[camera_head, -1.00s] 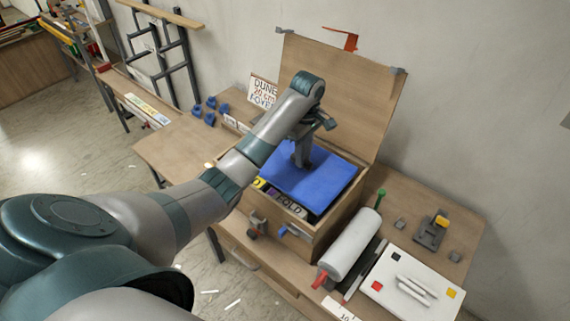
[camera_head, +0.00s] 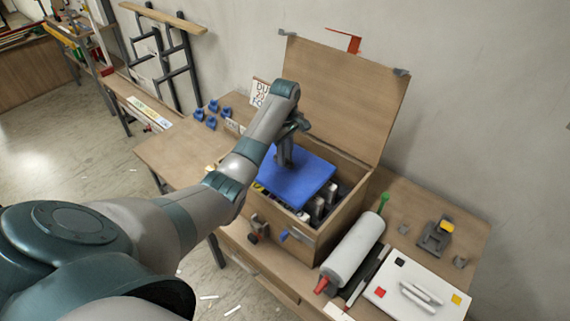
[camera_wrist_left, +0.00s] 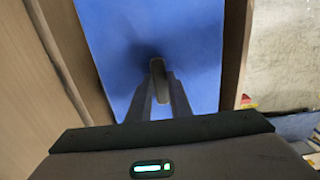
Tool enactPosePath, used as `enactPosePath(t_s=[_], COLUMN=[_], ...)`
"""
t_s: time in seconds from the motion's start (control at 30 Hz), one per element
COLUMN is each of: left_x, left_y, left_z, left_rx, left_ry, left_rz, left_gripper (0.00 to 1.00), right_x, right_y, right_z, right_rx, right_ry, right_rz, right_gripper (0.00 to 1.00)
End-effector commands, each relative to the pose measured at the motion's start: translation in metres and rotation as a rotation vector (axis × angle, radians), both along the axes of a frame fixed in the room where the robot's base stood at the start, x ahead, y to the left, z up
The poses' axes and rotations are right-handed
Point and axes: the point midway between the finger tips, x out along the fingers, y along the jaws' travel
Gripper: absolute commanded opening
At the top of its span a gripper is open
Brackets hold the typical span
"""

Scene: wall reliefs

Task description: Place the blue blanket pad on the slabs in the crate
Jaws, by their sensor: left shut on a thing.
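The blue blanket pad (camera_head: 303,181) is a flat blue sheet at the mouth of the wooden crate (camera_head: 343,217). My left gripper (camera_head: 284,164) is shut on a grip in the middle of the pad's upper face. The pad covers the left and back of the opening. Dark and pale slabs (camera_head: 318,208) show past its front and right edges. In the left wrist view the pad (camera_wrist_left: 190,35) fills the middle below my gripper (camera_wrist_left: 158,72), between wooden walls. The exact gap between pad and slabs cannot be told. My right gripper is not in view.
The crate's lid (camera_head: 345,95) stands open at the back. A white roll (camera_head: 352,250) and a white board (camera_head: 415,287) lie to the right. Small blue blocks (camera_head: 212,115) sit on the bench at the left. A wall stands close behind.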

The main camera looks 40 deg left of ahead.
Motion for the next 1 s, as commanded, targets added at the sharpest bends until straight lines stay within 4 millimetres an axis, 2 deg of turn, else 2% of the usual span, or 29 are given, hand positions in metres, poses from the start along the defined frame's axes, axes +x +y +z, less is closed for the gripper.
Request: enactPosePath(t_s=[0.17, 0.47, 0.93, 0.97, 1.0], left_x=[0.0, 0.0, 0.0, 0.0, 0.0], left_y=[0.0, 0.0, 0.0, 0.0, 0.0], left_z=[-0.007, -0.038, -0.044, -0.045, -0.044], left_rx=[0.0, 0.0, 0.0, 0.0, 0.0], left_ry=[0.002, 0.0, -0.001, 0.0, 0.0], left_rz=[0.0, 0.001, 0.001, 0.001, 0.001], left_gripper=[0.0, 0.0, 0.0, 0.23, 0.33], right_x=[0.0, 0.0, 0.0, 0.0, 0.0], right_y=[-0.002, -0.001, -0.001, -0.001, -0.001], right_z=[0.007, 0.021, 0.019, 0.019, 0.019], right_rx=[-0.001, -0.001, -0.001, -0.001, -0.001], right_ry=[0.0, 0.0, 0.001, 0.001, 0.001], right_rz=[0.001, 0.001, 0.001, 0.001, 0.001], right_gripper=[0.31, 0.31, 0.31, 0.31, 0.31])
